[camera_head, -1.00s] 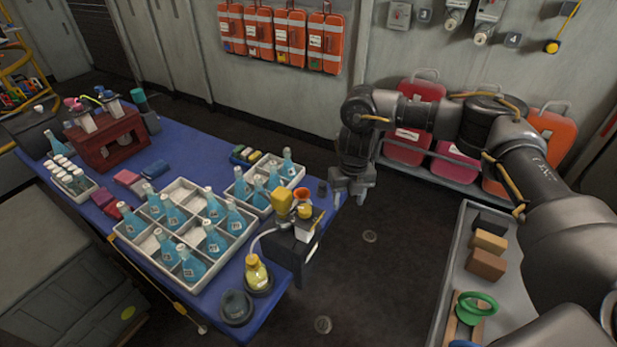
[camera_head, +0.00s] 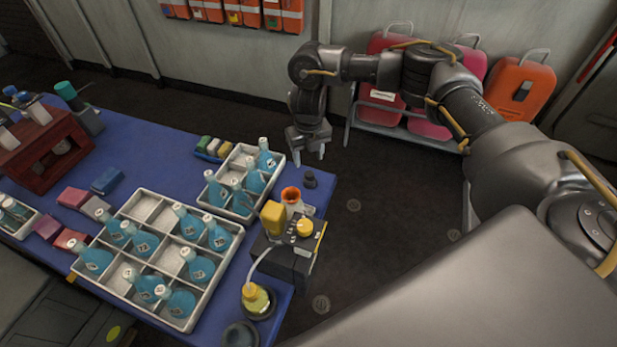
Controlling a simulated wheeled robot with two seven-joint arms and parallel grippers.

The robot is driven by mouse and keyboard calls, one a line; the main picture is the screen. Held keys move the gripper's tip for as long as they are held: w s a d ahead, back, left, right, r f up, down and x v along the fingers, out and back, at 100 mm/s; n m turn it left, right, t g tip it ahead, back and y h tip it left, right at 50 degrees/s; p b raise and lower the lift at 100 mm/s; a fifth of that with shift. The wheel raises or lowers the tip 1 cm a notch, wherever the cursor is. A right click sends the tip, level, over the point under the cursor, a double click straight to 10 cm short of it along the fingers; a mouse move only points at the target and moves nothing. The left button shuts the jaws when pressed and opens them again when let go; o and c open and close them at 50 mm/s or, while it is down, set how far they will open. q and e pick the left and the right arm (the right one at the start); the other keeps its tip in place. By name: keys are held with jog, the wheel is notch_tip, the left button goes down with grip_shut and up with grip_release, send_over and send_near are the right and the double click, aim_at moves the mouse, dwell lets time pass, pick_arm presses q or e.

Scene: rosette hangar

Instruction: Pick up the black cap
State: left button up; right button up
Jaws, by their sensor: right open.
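A small black cap (camera_head: 310,179) stands on the blue table (camera_head: 180,150) near its far right corner, beside the orange funnel. My right gripper (camera_head: 309,158) is open and empty. It points down just behind the cap in the picture, its fingers apart from it as far as I can tell. My left gripper is not in view.
A dosing device (camera_head: 290,255) with an orange funnel (camera_head: 291,197) stands just in front of the cap. A white divided crate (camera_head: 195,318) and a smaller crate (camera_head: 240,150) hold blue bottles. Dark floor lies to the right of the table.

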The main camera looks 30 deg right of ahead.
aim_at(310, 173)
jog(key=shift+w+f, duration=0.15)
jog(key=shift+f, duration=0.45)
jog(key=shift+w+f, duration=0.15)
jog(key=shift+f, duration=0.4)
jog(key=shift+s, duration=0.2)
jog(key=shift+s+f, duration=0.1)
jog(key=shift+f, duration=0.25)
jog(key=f, duration=0.4)
jog(key=shift+d+f, duration=0.2)
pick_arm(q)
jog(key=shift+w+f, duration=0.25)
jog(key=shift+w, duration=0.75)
pick_arm(e)
jog(key=c, duration=1)
